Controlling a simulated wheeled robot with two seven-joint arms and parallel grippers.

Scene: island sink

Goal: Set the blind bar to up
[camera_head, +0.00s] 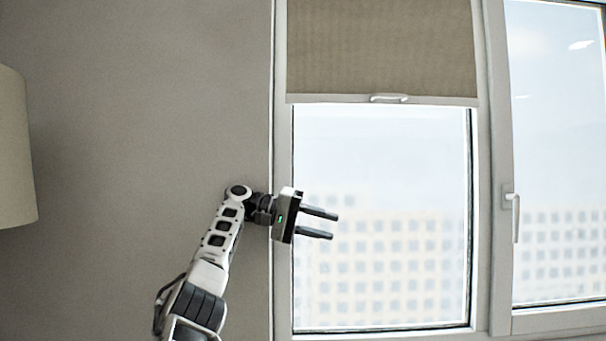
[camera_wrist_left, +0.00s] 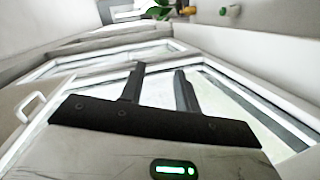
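The blind (camera_head: 380,45) is a beige shade over the top part of the middle window. Its white bar (camera_head: 440,101) runs along the lower edge, with a small white handle (camera_head: 389,98) at its middle. My left gripper (camera_head: 335,226) is open and empty, in front of the glass, below and left of the handle and well apart from it. In the left wrist view the two dark fingers (camera_wrist_left: 160,70) stand apart with nothing between them. A white handle (camera_wrist_left: 30,108), seemingly the bar's, shows at the left edge there. My right gripper is not in view.
Another window pane with a white latch handle (camera_head: 511,199) is at the right. A pale lampshade (camera_head: 15,150) stands at the far left before the bare grey wall (camera_head: 140,90). Small green and orange objects (camera_wrist_left: 160,10) show at the top of the wrist view.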

